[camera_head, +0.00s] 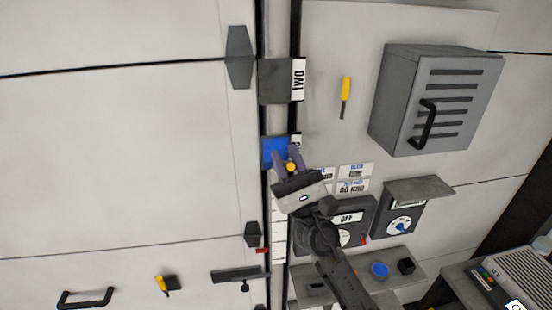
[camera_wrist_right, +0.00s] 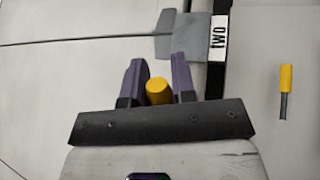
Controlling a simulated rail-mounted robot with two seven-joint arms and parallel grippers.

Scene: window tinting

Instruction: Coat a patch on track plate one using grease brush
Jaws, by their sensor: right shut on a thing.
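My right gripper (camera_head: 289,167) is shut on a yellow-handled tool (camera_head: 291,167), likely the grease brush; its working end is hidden. In the right wrist view the yellow handle (camera_wrist_right: 159,91) sits between the purple fingers of my gripper (camera_wrist_right: 158,82). A blue square (camera_head: 274,150) on the vertical track lies right at the fingertips. Its white label is mostly covered, so I cannot read it as plate one, nor tell whether the tool touches it. Above it on the track is the grey plate labelled "two" (camera_head: 274,82). My left gripper is out of view.
A yellow-handled tool (camera_head: 346,90) hangs on the right panel, beside a grey louvred box (camera_head: 390,95) that juts out. Dial boxes (camera_head: 405,222) and a shelf (camera_head: 410,270) with a blue round item (camera_head: 380,270) are lower right. The left panels are mostly clear.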

